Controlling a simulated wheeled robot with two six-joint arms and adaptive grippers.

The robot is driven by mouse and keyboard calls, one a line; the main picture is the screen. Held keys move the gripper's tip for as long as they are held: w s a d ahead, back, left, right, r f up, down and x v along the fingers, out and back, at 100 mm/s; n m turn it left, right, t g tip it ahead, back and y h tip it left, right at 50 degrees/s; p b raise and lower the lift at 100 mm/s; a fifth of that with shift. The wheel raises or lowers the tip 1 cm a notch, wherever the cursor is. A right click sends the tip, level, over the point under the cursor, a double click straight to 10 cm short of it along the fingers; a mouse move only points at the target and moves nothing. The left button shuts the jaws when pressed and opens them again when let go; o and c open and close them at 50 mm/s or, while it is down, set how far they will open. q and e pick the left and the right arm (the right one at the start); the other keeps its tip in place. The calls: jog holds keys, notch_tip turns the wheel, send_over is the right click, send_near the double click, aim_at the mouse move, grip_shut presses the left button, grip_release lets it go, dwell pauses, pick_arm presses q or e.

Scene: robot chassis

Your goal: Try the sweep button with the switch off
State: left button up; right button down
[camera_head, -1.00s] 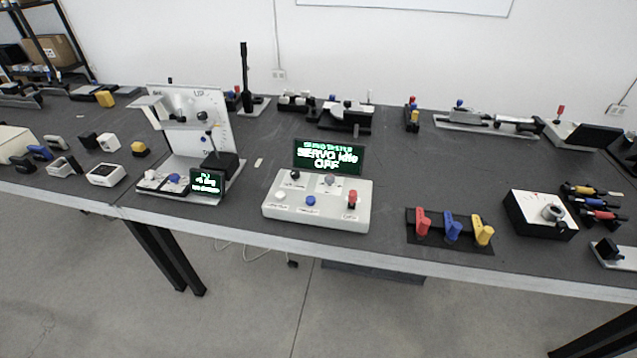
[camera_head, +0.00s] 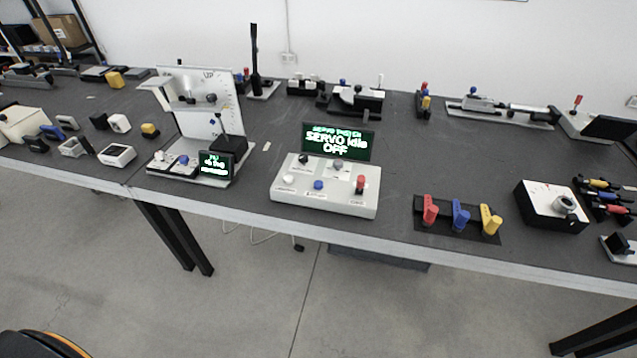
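A white control box (camera_head: 345,203) stands near the front edge of the table, with a dark screen (camera_head: 338,142) behind it reading "SERVO idle OFF" in green and white. On its top are a white button (camera_head: 288,180), a blue button (camera_head: 318,185), a black knob (camera_head: 303,159), a grey knob (camera_head: 338,164) and a red switch-like part (camera_head: 360,184). The small labels are too blurred to read, so I cannot tell which is the sweep button. Neither of my grippers is in view.
To the left stands a white upright panel device (camera_head: 208,100) with a small screen (camera_head: 215,165). To the right are red, blue and yellow handles (camera_head: 460,215) and a white-topped box with a dial (camera_head: 552,205). Several fixtures line the back. The floor in front is clear.

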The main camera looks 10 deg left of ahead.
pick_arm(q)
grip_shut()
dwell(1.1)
